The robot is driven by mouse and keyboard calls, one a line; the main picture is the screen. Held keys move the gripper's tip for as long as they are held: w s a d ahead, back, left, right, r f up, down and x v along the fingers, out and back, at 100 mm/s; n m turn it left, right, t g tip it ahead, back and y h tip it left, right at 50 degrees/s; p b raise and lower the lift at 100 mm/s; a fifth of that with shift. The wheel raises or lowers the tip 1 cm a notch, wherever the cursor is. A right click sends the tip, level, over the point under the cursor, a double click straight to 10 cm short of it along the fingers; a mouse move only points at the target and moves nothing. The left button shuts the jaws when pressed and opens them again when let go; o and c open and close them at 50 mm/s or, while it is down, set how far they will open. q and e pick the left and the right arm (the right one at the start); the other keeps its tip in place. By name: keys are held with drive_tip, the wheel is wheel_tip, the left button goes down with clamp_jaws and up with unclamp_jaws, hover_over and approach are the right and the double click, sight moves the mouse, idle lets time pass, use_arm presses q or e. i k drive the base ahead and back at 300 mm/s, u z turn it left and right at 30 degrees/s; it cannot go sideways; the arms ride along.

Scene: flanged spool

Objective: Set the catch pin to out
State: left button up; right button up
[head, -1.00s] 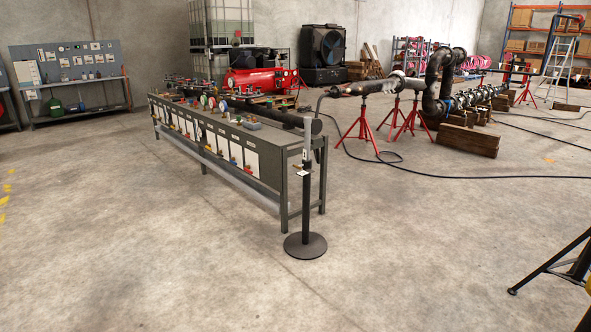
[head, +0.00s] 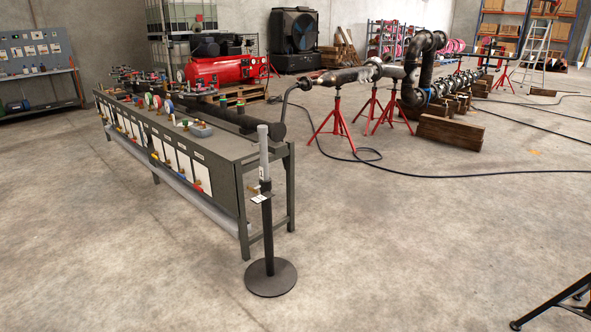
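A floor stand (head: 267,235) stands upright in front of the near end of the long bench in the head view. It has a round black base, a black post and a thinner grey upper tube (head: 263,150). A small white tag (head: 258,199) hangs at the collar where the two parts meet. A small brownish piece shows beside the collar, but it is too small to tell whether it is the catch pin or how it is set. Neither of my grippers is in view.
A long grey bench (head: 222,147) with valves and gauges stands just behind the stand. Red pipe stands (head: 337,125) and a black hose (head: 450,176) lie beyond to the right. Black legs (head: 555,305) show at the lower right. The concrete floor around the stand is clear.

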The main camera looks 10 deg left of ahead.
sight(254, 190)
drive_tip(key=u, duration=0.5)
drive_tip(key=i, duration=2.1)
drive_tip(key=u, duration=0.75)
drive_tip(key=i, duration=0.5)
drive_tip(key=u, duration=0.1)
